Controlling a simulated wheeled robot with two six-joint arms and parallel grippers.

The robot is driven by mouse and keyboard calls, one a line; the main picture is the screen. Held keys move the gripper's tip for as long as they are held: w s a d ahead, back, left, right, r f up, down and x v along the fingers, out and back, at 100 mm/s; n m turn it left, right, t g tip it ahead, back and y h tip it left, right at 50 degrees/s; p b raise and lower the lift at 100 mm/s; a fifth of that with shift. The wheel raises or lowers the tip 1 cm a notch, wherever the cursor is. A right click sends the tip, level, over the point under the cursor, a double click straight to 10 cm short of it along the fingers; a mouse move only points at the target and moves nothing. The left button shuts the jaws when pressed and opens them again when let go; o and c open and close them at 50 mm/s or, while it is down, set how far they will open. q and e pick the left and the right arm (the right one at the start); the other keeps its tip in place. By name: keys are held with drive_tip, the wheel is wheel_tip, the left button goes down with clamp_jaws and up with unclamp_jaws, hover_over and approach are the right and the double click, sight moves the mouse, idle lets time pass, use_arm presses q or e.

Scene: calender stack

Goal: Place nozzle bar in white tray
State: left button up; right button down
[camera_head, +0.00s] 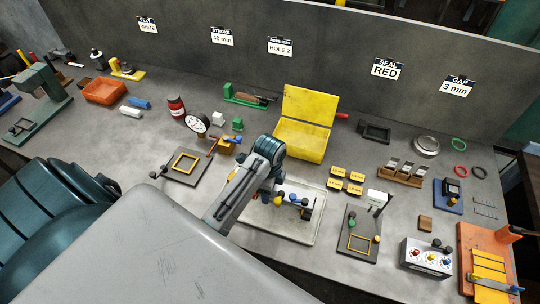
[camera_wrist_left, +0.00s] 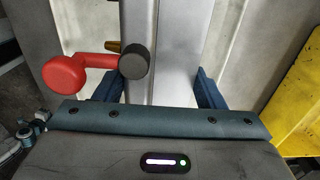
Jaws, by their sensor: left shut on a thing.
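The white tray (camera_head: 257,218) lies flat on the grey bench, in the middle of the head view. My left gripper (camera_head: 279,190) is over the tray, partly hidden by its own arm. In the left wrist view, its blue fingers (camera_wrist_left: 162,90) are shut on the sides of the nozzle bar (camera_wrist_left: 170,45), a pale metal bar with a red handle, a black knob and a brass fitting. In the head view the nozzle bar (camera_head: 300,189) shows over the tray with yellow, blue and dark knobs. Whether it touches the tray floor I cannot tell. My right gripper is not in view.
An open yellow box (camera_head: 302,140) stands just behind the tray. A dark plate with a yellow frame (camera_head: 186,163) lies left of it, and another dark fixture (camera_head: 350,240) lies close on its right. Small yellow blocks (camera_head: 345,180) sit at its back right.

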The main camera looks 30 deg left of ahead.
use_arm(q)
drive_tip(key=shift+f, duration=0.6)
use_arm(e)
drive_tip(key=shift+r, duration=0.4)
use_arm(q)
drive_tip(key=shift+w+f, duration=0.1)
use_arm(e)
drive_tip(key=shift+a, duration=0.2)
use_arm(q)
drive_tip(key=o, duration=1.6)
drive_tip(key=shift+o, duration=0.2)
